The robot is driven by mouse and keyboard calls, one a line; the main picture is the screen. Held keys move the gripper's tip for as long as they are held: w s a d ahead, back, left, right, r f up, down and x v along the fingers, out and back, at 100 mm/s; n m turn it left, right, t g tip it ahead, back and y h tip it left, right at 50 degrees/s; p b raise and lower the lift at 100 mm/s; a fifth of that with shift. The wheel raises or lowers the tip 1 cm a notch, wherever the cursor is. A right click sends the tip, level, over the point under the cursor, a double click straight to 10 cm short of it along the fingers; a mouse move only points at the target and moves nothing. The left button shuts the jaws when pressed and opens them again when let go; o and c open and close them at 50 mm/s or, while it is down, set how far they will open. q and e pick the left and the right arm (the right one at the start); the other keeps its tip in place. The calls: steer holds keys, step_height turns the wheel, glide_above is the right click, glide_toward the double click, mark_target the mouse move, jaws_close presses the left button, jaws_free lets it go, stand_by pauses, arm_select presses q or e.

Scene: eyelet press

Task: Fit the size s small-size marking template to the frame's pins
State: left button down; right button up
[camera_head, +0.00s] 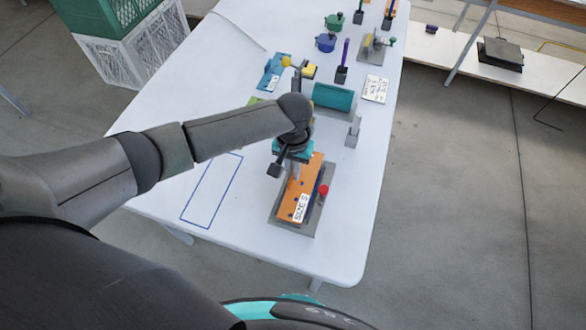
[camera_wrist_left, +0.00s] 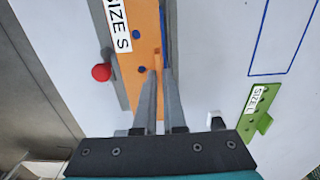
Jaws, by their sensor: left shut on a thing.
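The orange size S template (camera_head: 308,177) lies over the grey frame (camera_head: 281,216) near the table's front end. Its white "SIZE S" label faces up, and it also shows in the wrist view (camera_wrist_left: 134,75). Blue spots show on its face; I cannot tell whether it sits fully down on the pins. My left gripper (camera_head: 294,174) points down at the template's far part and is shut on it, with the fingers (camera_wrist_left: 160,74) close together at its surface. The gripper and arm hide part of the template's far end. My right gripper is not in view.
A red knob (camera_head: 323,190) stands at the frame's right side. A green "SIZE L" template (camera_wrist_left: 257,112) lies nearby. A teal cylinder (camera_head: 333,97) and a white card (camera_head: 375,88) are farther back. A blue outlined rectangle (camera_head: 187,219) on the table is empty.

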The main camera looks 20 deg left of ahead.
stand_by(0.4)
arm_select(q)
steer(key=shift+p, duration=0.45)
steer(key=shift+p, duration=0.75)
stand_by(0.7)
steer(key=shift+f, duration=0.4)
stand_by(0.3)
steer(key=shift+p, duration=0.85)
stand_by(1.5)
steer(key=shift+f+b, duration=0.75)
steer(key=shift+f, duration=0.25)
steer(key=c, duration=0.9)
jaws_free()
